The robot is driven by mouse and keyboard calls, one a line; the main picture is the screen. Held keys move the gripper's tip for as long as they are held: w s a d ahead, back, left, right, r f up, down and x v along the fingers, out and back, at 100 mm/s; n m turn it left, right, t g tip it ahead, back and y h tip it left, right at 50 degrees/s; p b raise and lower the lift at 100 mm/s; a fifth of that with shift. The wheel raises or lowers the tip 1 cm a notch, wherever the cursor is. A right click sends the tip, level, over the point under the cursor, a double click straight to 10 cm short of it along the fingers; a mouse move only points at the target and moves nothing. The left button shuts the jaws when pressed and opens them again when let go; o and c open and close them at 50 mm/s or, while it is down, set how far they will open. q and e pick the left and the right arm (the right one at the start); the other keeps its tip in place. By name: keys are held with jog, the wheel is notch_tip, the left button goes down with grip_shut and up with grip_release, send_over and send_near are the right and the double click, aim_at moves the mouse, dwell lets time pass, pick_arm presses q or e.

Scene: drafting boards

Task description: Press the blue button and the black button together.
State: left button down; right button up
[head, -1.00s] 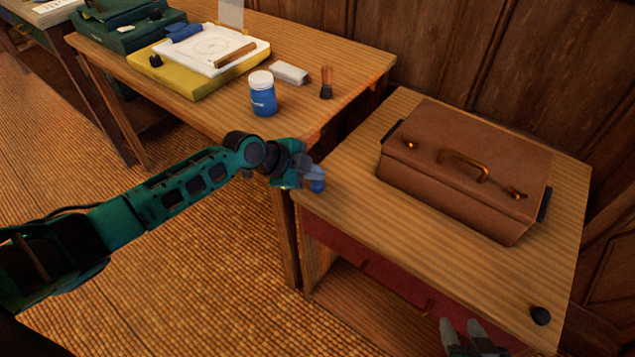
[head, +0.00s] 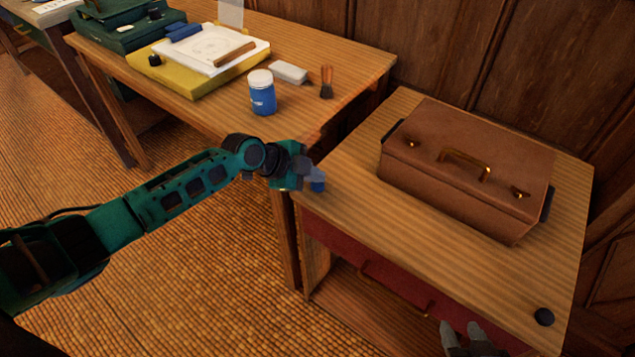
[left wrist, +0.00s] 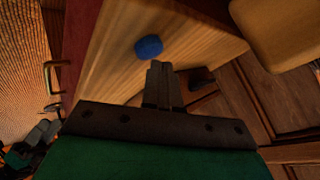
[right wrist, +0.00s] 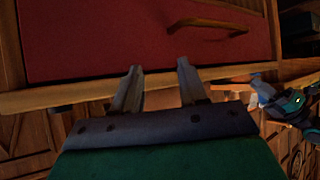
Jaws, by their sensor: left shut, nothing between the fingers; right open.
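The blue button (left wrist: 149,46) sits on the near left corner of the wooden desk (head: 450,258). In the head view the blue button (head: 318,186) is partly hidden by my left gripper (head: 312,178). In the left wrist view the left fingers (left wrist: 157,66) are shut and empty, with their tips close beside the button; I cannot tell whether they touch. The black button (head: 544,317) lies on the desk's near right corner, uncovered. My right gripper (head: 463,330) is at the desk's front edge, left of the black button. In the right wrist view its fingers (right wrist: 158,70) are apart and empty.
A brown case (head: 465,170) with a brass handle stands on the desk. The desk's front has a red drawer (head: 345,252). A second table (head: 340,70) behind holds a blue jar (head: 262,95), a brush (head: 326,82) and a white block (head: 289,72). The desk's front strip is clear.

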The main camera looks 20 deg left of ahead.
jog(key=shift+f+b, duration=0.55)
jog(key=shift+f, duration=0.05)
dwell(0.4)
jog(key=shift+c, duration=0.4)
grip_shut()
dwell(1.4)
